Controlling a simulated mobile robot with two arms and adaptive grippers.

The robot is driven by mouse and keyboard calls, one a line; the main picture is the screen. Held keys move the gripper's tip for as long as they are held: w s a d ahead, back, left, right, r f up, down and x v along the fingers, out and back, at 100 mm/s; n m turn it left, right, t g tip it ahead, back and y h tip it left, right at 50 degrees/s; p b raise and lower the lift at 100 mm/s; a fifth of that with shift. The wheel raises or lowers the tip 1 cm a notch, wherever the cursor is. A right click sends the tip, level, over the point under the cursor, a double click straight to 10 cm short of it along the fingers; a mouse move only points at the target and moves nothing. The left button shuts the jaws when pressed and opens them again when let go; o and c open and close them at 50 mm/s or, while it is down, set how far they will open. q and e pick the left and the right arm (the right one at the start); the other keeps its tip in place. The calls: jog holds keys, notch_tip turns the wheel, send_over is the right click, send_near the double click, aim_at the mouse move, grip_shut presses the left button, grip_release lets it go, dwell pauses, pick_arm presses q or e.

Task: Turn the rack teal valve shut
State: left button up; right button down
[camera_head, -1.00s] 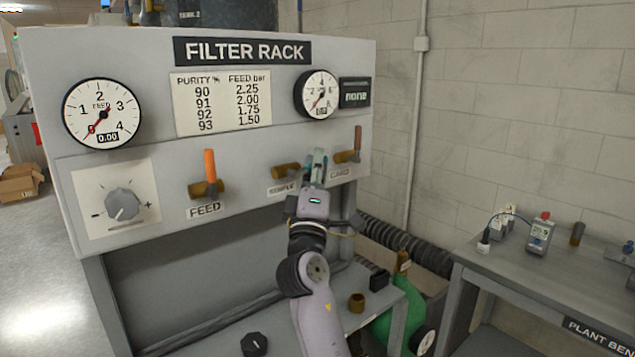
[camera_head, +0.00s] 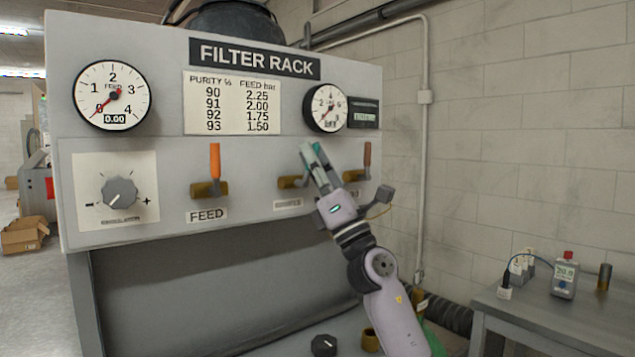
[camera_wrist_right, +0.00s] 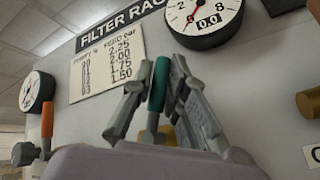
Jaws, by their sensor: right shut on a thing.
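The teal valve handle (camera_wrist_right: 158,85) stands roughly upright between the fingers of my right gripper (camera_wrist_right: 155,95) in the wrist view. The gripper is shut on it. In the head view my right gripper (camera_head: 315,160) is up against the rack's front, and its fingers largely cover the handle. The valve's brass body (camera_head: 290,182) shows just left of the fingers, above a small label (camera_head: 287,204). My left gripper is not in view.
The orange-handled FEED valve (camera_head: 214,170) stands upright to the left. A red-brown-handled valve (camera_head: 367,160) is close on the right. The feed gauge (camera_head: 112,95) reads 0.00. A plant bench (camera_head: 530,315) stands at the lower right.

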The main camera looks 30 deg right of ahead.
jog(key=n+g+y+b, duration=0.1)
jog(key=n+g+y, duration=0.1)
jog(key=n+y, duration=0.1)
jog(key=a+n+g+y+b, duration=0.1)
jog(key=n+g+y, duration=0.1)
jog(key=n+y, duration=0.2)
jog(key=shift+a+f+n, duration=0.2)
jog(key=shift+n, duration=0.2)
jog(key=shift+a+r+n+g+y+b, duration=0.15)
jog(key=shift+n+g+y+b, duration=0.2)
jog(key=shift+n+g+y, duration=0.3)
jog(key=shift+a+f+n+g+y+b, duration=0.15)
jog(key=shift+n+g+y+b, duration=0.15)
jog(key=shift+n+g+y, duration=0.35)
jog(key=shift+a+r+n, duration=0.1)
jog(key=shift+n, duration=0.2)
jog(key=c, duration=1.6)
grip_release()
jog(key=shift+r, duration=0.15)
jog(key=shift+o, duration=0.2)
jog(key=shift+s, duration=0.1)
jog(key=shift+d, duration=0.2)
jog(key=v, duration=1.2)
